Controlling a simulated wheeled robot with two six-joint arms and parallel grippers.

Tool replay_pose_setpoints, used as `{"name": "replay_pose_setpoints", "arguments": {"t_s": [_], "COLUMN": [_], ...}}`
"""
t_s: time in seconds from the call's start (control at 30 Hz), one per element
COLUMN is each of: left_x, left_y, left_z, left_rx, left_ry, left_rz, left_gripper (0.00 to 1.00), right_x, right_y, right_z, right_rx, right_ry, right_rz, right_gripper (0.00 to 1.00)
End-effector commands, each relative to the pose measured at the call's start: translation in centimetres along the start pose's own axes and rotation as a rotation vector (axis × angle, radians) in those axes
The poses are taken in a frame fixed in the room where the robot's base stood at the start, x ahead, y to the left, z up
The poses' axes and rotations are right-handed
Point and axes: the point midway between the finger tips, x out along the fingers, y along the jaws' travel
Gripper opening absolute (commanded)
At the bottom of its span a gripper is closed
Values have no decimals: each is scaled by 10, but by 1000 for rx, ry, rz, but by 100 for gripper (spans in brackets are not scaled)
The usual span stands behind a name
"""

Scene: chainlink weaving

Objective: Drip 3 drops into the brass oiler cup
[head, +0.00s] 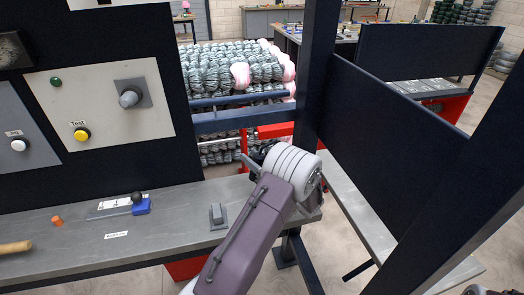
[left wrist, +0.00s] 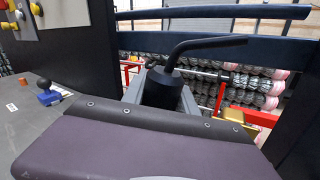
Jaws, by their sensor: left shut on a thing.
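My left gripper (left wrist: 160,95) is shut on a black can (left wrist: 161,88) with a long bent spout. In the left wrist view the spout reaches up and to the right, roughly level at its end. In the head view my own wrist mostly hides the gripper (head: 262,152) and the can. A brass-coloured piece (left wrist: 234,118) shows below and right of the can in the left wrist view, apart from the spout tip. Its shape is partly hidden, and I cannot tell whether it is the oiler cup. No drops are visible.
A grey bench (head: 165,222) carries a blue block with a black knob (head: 140,206), an orange piece (head: 57,221) and a grey block (head: 217,215). A dark post (head: 316,75) stands right of the gripper. A blue rail (head: 240,120) and mesh rolls (head: 225,70) lie behind.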

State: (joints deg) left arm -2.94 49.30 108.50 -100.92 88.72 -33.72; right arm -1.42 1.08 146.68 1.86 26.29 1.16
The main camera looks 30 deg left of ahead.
Motion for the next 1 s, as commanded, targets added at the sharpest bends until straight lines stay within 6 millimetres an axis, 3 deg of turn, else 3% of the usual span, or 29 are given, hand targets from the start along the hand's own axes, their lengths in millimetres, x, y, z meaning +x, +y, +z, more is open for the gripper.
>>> {"name": "replay_pose_setpoints", "arguments": {"t_s": [0.17,0.47,0.77,0.87,1.0], "left_x": [-7,-8,-6,-5,-6], "left_y": [-2,-3,5,5,5], "left_z": [-4,-5,-37,-50,-44], "left_rx": [30,85,439,699,671], "left_ry": [-12,-25,-111,-174,-171], "left_rz": [-12,-18,-18,-18,-18], "left_gripper": [0,0,0,0,0], "right_x": [15,16,25,27,25], "right_y": [0,0,0,0,0], "right_z": [2,2,2,3,2], "right_rx": [0,0,0,0,0], "right_ry": [0,0,0,0,0], "right_rz": [0,0,0,0,0], "right_gripper": [49,49,49,49,49]}}
